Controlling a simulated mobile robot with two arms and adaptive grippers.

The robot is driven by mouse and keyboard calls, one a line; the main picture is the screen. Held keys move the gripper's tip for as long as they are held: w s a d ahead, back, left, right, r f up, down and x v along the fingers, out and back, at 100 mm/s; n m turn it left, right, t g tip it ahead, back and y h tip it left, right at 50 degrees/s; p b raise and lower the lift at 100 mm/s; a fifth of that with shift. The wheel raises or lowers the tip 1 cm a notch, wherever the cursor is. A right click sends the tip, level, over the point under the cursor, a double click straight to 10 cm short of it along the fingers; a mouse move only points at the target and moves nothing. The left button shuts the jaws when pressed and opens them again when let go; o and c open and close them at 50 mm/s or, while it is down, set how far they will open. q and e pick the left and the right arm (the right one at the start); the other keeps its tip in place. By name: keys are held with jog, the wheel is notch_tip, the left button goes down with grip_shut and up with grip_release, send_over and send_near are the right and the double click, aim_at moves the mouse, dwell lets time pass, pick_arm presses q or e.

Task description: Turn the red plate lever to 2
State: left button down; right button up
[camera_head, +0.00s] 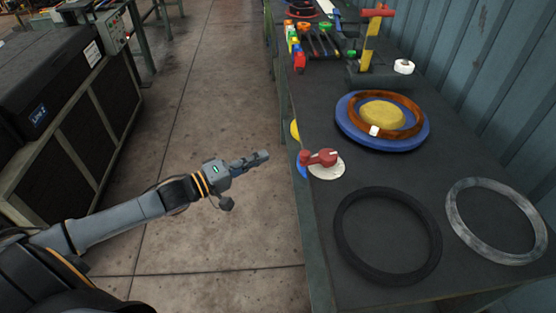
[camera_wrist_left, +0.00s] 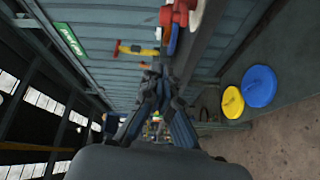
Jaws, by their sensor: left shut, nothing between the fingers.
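The red lever (camera_head: 318,158) sits on a round white plate (camera_head: 328,168) near the left edge of the dark bench. Its arm lies across the plate, with a red knob toward the bench edge. I cannot read any numbers on the plate. The lever also shows at the top of the left wrist view (camera_wrist_left: 178,15). My left gripper (camera_head: 262,157) is shut and empty, over the floor gap to the left of the lever and apart from it. Its fingers show in the wrist view (camera_wrist_left: 158,78). My right gripper is not in view.
A yellow disc (camera_head: 295,130) and a blue disc (camera_head: 302,166) are at the bench's left side. A blue drum (camera_head: 352,133) with a brown ring (camera_head: 412,112) stands behind the lever. A black ring (camera_head: 351,250) and a grey ring (camera_head: 463,225) lie in front. The aisle floor is clear.

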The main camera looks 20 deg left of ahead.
pick_arm(q)
jog(key=s+d+m+g+h+b, duration=0.1)
jog(key=s+d+m, duration=0.25)
jog(key=m, duration=1.45)
jog(key=s+d+m+g+h+b, duration=0.15)
jog(key=s+m, duration=0.35)
jog(key=m, duration=1.2)
jog(key=w+d+p, duration=0.3)
jog(key=w+d, duration=0.2)
jog(key=w, duration=0.6)
jog(key=shift+s, duration=0.1)
